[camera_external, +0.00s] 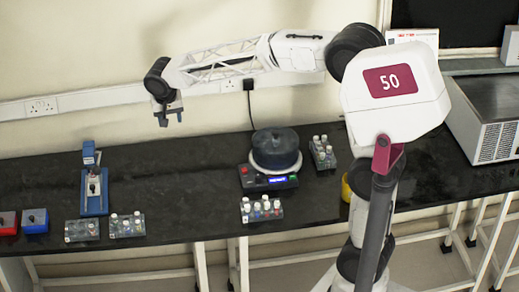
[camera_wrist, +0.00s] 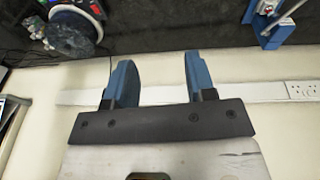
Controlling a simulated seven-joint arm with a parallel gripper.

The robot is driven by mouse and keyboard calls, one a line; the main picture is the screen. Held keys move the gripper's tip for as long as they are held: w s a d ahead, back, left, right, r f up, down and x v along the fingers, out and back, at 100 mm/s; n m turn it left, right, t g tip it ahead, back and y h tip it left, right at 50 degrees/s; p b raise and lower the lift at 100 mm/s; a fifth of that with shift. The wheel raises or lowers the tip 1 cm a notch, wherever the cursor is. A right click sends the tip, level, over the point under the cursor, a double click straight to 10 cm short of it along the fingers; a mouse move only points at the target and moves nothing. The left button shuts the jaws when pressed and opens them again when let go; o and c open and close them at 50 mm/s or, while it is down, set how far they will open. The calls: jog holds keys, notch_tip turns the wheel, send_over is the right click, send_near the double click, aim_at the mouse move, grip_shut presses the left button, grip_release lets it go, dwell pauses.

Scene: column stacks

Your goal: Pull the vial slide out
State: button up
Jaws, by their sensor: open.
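A blue upright device (camera_external: 94,202) stands on the black bench at the left, with a small pale and red part in its middle. I cannot tell for certain which part is the vial slide; this device may hold it. It also shows cut off at the top right of the wrist view (camera_wrist: 272,32). My gripper (camera_external: 173,121) hangs in the air above the bench, right of the device and well apart from it. In the wrist view my gripper (camera_wrist: 159,62) has its two blue fingers apart with nothing between them.
Vial racks (camera_external: 126,226) (camera_external: 262,209) (camera_external: 322,152) stand on the bench (camera_external: 190,175). A black instrument with a round top (camera_external: 275,150) stands mid-bench. Red (camera_external: 8,223) and blue (camera_external: 35,221) boxes are far left. Bench between the blue device and instrument is clear behind the racks.

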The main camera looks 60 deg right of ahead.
jog(key=w+a+f+m, duration=0.1)
jog(key=w+a+f, duration=0.1)
jog(key=w, duration=0.4)
jog(key=w+a+f+m, duration=0.2)
jog(key=w+a, duration=0.1)
jog(key=w, duration=0.3)
jog(key=m+h, duration=0.2)
jog(key=m, duration=0.3)
send_over(97, 185)
notch_tip(97, 185, down, 15)
jog(key=a+f+m+g, duration=0.1)
jog(key=a+f, duration=0.2)
jog(key=f, duration=0.4)
jog(key=shift+f, duration=0.15)
jog(key=shift+a, duration=0.1)
jog(key=shift+f, duration=0.1)
jog(key=shift+x, duration=3.8)
grip_shut()
